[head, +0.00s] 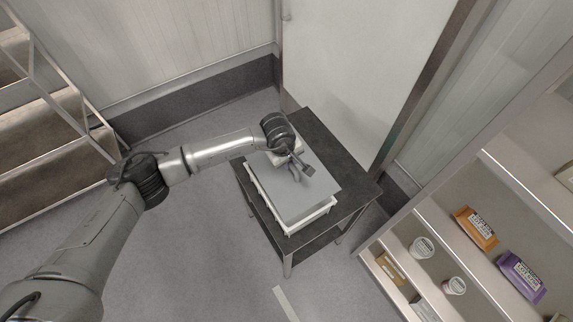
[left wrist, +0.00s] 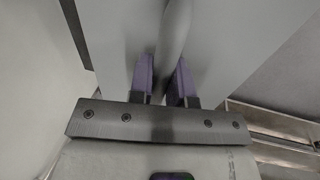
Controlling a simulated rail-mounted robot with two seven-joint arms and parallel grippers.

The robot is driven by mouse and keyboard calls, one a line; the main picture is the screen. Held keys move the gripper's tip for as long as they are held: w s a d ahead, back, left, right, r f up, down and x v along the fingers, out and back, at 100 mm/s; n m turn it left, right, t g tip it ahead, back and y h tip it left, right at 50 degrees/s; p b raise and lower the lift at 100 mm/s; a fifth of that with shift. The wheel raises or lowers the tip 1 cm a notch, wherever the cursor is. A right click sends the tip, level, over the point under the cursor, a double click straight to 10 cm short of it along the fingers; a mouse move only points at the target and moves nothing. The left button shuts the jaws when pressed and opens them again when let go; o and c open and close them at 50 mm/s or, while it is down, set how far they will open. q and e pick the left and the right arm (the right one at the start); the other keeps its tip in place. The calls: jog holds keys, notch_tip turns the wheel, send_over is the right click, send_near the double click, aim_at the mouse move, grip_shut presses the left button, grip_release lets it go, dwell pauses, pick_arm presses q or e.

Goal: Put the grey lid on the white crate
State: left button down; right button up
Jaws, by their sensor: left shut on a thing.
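The grey lid (head: 293,199) is a flat slab lying over the white crate (head: 262,205) on a dark table in the head view. The crate's rim shows along the lid's left and front edges. I cannot tell whether the lid is fully seated. My left gripper (head: 297,172) is above the lid and is shut on its handle. In the left wrist view the two purple fingertips (left wrist: 163,80) are on either side of the light grey handle (left wrist: 174,35), with the lid's flat surface (left wrist: 230,40) beyond. My right gripper is not in view.
The dark table (head: 345,178) has bare top to the right of and behind the crate. A white door (head: 365,70) stands behind it. A shelf (head: 465,215) with packets and tubs is at the right. Steps (head: 45,125) are at the left. The floor between is clear.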

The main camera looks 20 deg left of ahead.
aim_at(289, 171)
pick_arm(q)
jog(key=shift+s+d+f, duration=0.1)
jog(key=shift+d+f, duration=0.05)
jog(key=shift+f, duration=0.15)
jog(key=shift+f+b, duration=1.05)
jog(key=shift+f, duration=0.7)
jog(key=shift+f+b, duration=0.4)
jog(key=shift+f, duration=0.5)
jog(key=shift+f+b, duration=0.2)
jog(key=shift+b, duration=0.25)
jog(key=shift+f+b, duration=0.7)
jog(key=shift+b, duration=0.1)
jog(key=shift+f+b, duration=0.7)
jog(key=shift+b, duration=0.05)
